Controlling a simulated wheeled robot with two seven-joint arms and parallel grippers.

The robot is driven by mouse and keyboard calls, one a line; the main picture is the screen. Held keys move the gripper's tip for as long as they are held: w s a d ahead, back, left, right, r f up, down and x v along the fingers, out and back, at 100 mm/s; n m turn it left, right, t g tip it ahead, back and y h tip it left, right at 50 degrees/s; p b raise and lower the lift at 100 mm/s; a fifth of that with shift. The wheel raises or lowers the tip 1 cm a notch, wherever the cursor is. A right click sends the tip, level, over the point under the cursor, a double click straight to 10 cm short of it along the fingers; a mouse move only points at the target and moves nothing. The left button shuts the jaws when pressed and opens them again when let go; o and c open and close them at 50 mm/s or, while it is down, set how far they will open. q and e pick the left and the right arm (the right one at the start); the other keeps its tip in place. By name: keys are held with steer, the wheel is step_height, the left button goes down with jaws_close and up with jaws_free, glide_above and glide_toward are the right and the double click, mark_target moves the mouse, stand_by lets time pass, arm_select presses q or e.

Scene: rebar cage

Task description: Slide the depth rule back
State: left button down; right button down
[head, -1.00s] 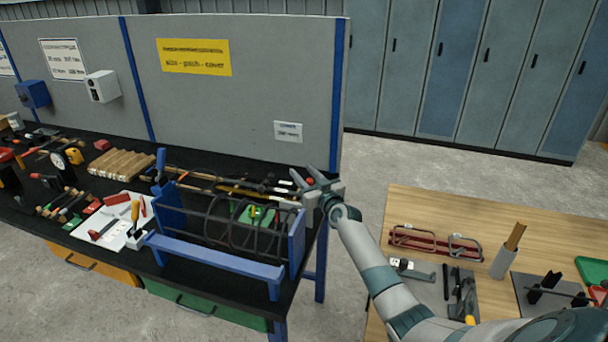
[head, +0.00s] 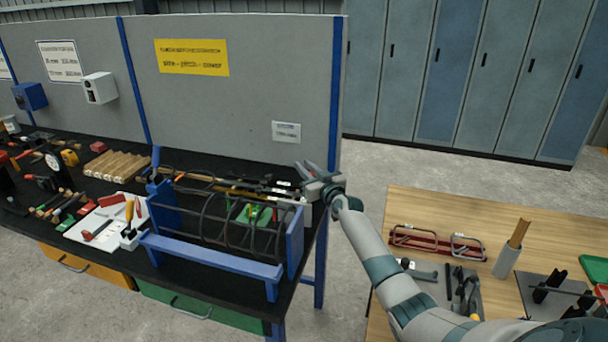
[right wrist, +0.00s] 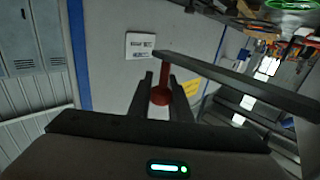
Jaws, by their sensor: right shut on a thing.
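My right gripper (head: 308,172) is at the right end of the blue rebar-cage stand (head: 215,255), above the bench's right end. Its fingers are shut on a red round handle (right wrist: 161,94), which shows between them in the right wrist view. A long dark flat bar (right wrist: 240,84) runs from the far end of this handle to the right; it may be the depth rule, but I cannot tell for sure. In the head view the gripper mostly hides the handle. The dark rebar cage (head: 225,222) with round rings lies in the stand. My left gripper is not in view.
A grey partition (head: 240,100) stands behind the black bench. Tools, wooden sticks (head: 122,165) and a white board (head: 95,232) lie to the left. A wooden table (head: 440,205) with clamps (head: 437,242) and a grey cup (head: 506,262) stands at the right, across a floor gap.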

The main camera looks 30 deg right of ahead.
steer(key=c, duration=1.9)
jaws_free()
steer(key=shift+d+r, duration=0.1)
steer(key=shift+o, duration=1.4)
steer(key=shift+w, duration=0.1)
steer(key=s+a+b, duration=0.1)
steer(key=s+b, duration=0.1)
steer(key=s, duration=1.5)
steer(key=shift+s+b, duration=0.15)
steer(key=shift+b, duration=0.15)
steer(key=shift+a+f, duration=0.15)
steer(key=shift+f, duration=0.1)
